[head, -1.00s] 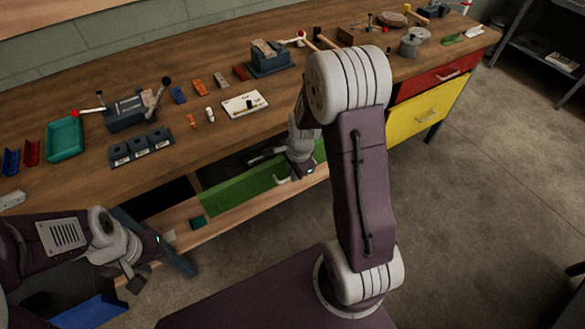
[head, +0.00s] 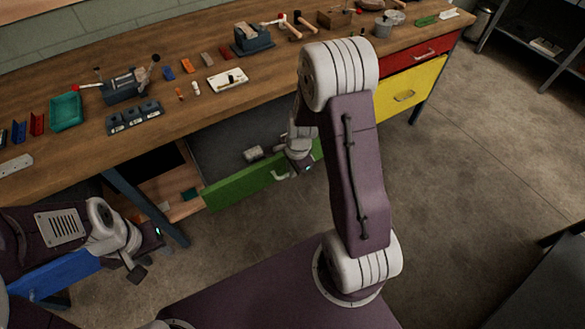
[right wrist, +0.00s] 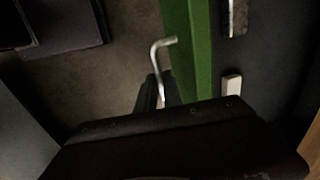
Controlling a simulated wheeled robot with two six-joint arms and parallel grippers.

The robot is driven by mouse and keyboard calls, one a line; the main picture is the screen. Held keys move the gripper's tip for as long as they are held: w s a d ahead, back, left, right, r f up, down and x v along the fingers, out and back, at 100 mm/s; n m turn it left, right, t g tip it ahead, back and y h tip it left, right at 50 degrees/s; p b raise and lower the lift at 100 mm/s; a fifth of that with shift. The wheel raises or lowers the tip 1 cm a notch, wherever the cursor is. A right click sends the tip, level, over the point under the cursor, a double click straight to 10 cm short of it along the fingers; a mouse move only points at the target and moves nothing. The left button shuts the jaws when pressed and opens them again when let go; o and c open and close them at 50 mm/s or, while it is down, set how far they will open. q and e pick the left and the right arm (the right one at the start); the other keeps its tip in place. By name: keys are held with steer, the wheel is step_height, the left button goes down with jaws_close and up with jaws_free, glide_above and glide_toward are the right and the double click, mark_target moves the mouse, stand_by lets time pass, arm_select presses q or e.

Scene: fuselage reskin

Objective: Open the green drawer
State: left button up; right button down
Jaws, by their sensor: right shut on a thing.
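The green drawer (head: 240,186) stands out from under the bench, its inside showing behind the green front. Its silver handle (head: 281,175) is on the outer face. My right gripper (head: 302,166) is at the handle, partly hidden by my own arm. In the right wrist view the dark fingers (right wrist: 155,92) are shut on the bent silver handle (right wrist: 160,58), beside the green front (right wrist: 188,45). My left gripper (head: 138,270) hangs at the lower left, away from the green drawer; its finger gap is unclear.
A grey cylinder (head: 253,153) lies inside the green drawer. A blue drawer (head: 55,275) juts out by my left arm. Red (head: 425,52) and yellow (head: 405,92) drawers are at the right. Tools and a vise (head: 125,88) stand on the bench (head: 190,110). The floor in front is clear.

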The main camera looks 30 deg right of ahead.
steer(key=c, duration=1.8)
jaws_free()
steer(key=shift+o, duration=0.2)
steer(key=shift+r, duration=0.1)
step_height(320, 180, up, 9)
steer(key=s+p, duration=0.1)
steer(key=p, duration=0.1)
steer(key=shift+s+p, duration=0.3)
steer(key=shift+p, duration=0.1)
steer(key=a+r+n+p, duration=0.2)
steer(key=a+r+p, duration=0.15)
steer(key=r, duration=0.25)
steer(key=s+a+n+g, duration=0.1)
steer(key=s+a+n, duration=0.1)
steer(key=s+n, duration=0.8)
steer(key=n, duration=0.4)
steer(key=shift+s+a+f+n, duration=0.15)
steer(key=shift+s+a+n, duration=0.05)
steer(key=shift+n, duration=0.2)
